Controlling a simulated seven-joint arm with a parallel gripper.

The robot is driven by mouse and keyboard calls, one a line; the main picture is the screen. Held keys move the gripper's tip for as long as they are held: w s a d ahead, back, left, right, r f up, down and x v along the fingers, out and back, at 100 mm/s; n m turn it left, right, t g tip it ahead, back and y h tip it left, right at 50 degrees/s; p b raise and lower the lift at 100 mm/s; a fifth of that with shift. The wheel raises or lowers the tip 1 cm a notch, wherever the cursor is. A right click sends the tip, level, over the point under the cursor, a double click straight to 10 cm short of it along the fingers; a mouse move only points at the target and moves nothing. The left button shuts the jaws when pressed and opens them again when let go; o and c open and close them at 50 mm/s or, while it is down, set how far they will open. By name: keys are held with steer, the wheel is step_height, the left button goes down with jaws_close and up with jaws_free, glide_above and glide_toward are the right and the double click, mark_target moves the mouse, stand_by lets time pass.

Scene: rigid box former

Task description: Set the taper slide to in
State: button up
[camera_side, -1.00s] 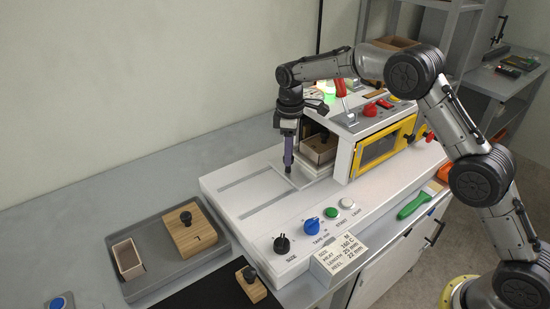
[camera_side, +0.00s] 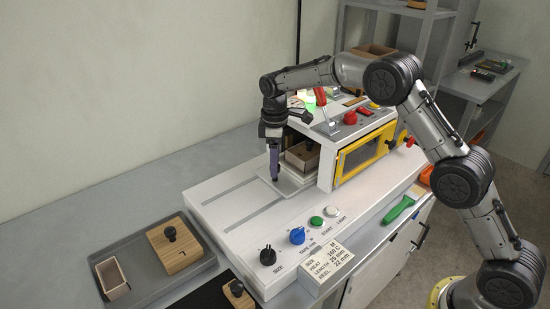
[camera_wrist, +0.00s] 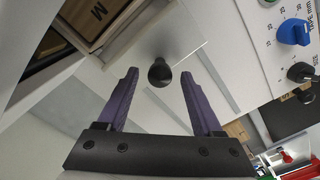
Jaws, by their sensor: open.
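The taper slide appears to be the pale plate (camera_side: 288,187) with a black round knob, on the white machine's deck just outside its opening. In the wrist view the knob (camera_wrist: 159,72) stands midway between my fingers, a little ahead of their tips. My gripper (camera_side: 274,178) points down over the plate, and its purple fingers hide most of the knob in the side view. The wrist view shows the gripper (camera_wrist: 159,80) open, with a gap on both sides of the knob. I cannot tell whether the fingertips reach down beside it.
A wooden former (camera_side: 302,155) sits in the machine's opening close by my gripper. Two slots (camera_side: 235,193) run along the clear deck to the left. A black dial (camera_side: 267,256) and a blue dial (camera_side: 297,236) are at the front. A grey tray (camera_side: 150,262) holds wooden parts.

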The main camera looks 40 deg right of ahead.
step_height(320, 180, up, 14)
stand_by(0.5)
steer(key=shift+f, duration=0.1)
step_height(320, 180, down, 14)
steer(key=n, duration=0.6)
stand_by(0.5)
jaws_close()
stand_by(1.3)
